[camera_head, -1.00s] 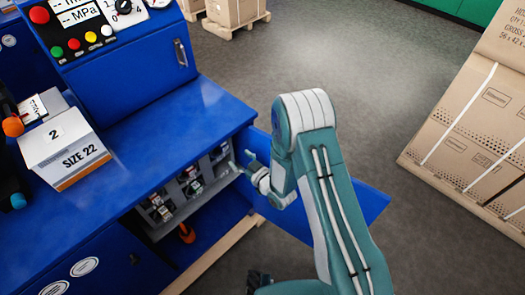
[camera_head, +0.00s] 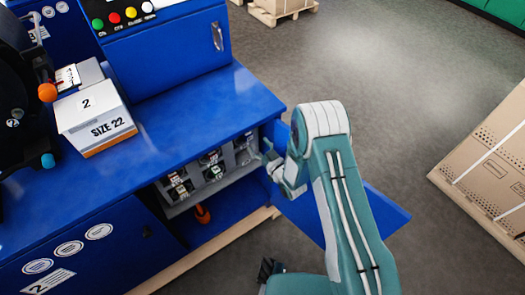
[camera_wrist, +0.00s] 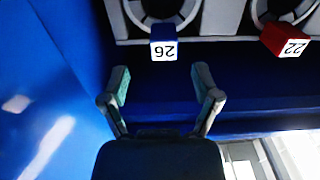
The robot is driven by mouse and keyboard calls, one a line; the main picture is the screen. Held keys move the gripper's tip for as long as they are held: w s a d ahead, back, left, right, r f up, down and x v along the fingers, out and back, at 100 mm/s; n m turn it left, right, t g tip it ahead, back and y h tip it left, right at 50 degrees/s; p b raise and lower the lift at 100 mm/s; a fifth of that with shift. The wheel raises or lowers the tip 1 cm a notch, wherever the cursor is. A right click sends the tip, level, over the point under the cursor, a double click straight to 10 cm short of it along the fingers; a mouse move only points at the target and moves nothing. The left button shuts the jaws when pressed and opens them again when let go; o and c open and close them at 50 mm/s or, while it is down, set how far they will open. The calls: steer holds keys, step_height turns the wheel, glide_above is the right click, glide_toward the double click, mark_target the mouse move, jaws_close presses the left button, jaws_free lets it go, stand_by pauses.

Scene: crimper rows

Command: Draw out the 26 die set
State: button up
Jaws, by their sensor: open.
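The 26 die set shows in the wrist view as a blue tag block (camera_wrist: 163,44) with an upside-down "26", below a pale ring. My gripper (camera_wrist: 162,86) is open and empty, its two fingers apart on either side of the line to the tag and short of it. In the head view my gripper (camera_head: 270,160) is at the right end of the die rack (camera_head: 222,172) inside the open cabinet. Die labels cannot be read there.
A red "22" tag block (camera_wrist: 285,40) hangs to the right of the 26. A SIZE 22 box (camera_head: 95,118) sits on the blue bench (camera_head: 190,120).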

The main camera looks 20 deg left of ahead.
mark_target(250, 138)
steer(key=x, duration=0.4)
steer(key=shift+s+a+f, duration=0.15)
steer(key=shift+s+a, duration=0.05)
steer(key=shift+a, duration=0.1)
steer(key=shift+w+a, duration=0.2)
steer(key=shift+w, duration=0.25)
steer(key=shift+a, duration=0.15)
jaws_close()
steer(key=shift+r, duration=0.25)
steer(key=v, duration=0.9)
steer(key=shift+d, duration=0.25)
stand_by(1.1)
steer(key=shift+s, duration=0.15)
